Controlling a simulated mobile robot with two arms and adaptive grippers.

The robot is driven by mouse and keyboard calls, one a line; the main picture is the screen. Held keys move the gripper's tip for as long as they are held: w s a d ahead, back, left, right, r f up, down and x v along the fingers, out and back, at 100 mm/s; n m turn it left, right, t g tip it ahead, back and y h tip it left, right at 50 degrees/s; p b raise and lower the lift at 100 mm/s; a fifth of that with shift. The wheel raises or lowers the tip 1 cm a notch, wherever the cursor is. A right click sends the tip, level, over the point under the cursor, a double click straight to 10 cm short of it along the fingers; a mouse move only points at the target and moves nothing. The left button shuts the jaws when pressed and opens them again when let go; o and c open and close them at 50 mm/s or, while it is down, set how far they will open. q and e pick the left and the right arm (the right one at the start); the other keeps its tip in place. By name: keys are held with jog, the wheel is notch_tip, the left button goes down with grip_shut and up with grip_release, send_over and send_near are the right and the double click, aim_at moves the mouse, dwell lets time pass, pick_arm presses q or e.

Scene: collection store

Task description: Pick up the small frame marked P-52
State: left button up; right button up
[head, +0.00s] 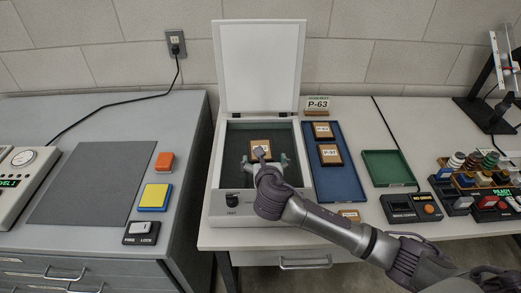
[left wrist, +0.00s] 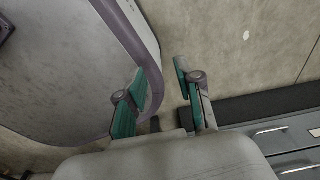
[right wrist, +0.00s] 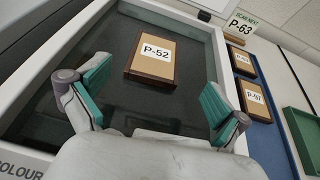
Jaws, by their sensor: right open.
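The small frame marked P-52 (right wrist: 154,54) lies flat on the dark bed of the open scanner (head: 214,185). It has a brown wooden edge and a white label; in the head view the frame (head: 261,146) is partly covered by my gripper. My right gripper (right wrist: 152,95) is open and empty, with its fingertips just short of the frame and apart from it. In the head view the right gripper (head: 266,162) is over the scanner bed. My left gripper (left wrist: 160,80) is open and empty, away from the tables, near the floor and drawers.
The scanner's white lid (head: 261,65) stands upright behind. A blue tray (head: 340,185) at its right holds two more small frames (head: 323,131) (head: 330,154). A sign reading P-63 (head: 318,104) stands behind it. A green tray (head: 388,168) is empty.

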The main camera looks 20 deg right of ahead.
aim_at(266, 144)
jog(key=x, duration=0.3)
jog(key=shift+f, duration=0.15)
jog(key=shift+w+d+f, duration=0.1)
jog(key=shift+w+f, duration=0.05)
jog(key=shift+w, duration=0.35)
jog(key=x, duration=0.5)
jog(key=shift+w+a+r+b, duration=0.1)
jog(key=shift+a+r+b, duration=0.1)
jog(key=shift+r+b, duration=0.1)
jog(key=shift+c, duration=0.7)
pick_arm(q)
jog(key=shift+w+f, duration=0.3)
jog(key=shift+f, duration=0.05)
pick_arm(e)
jog(key=c, duration=1)
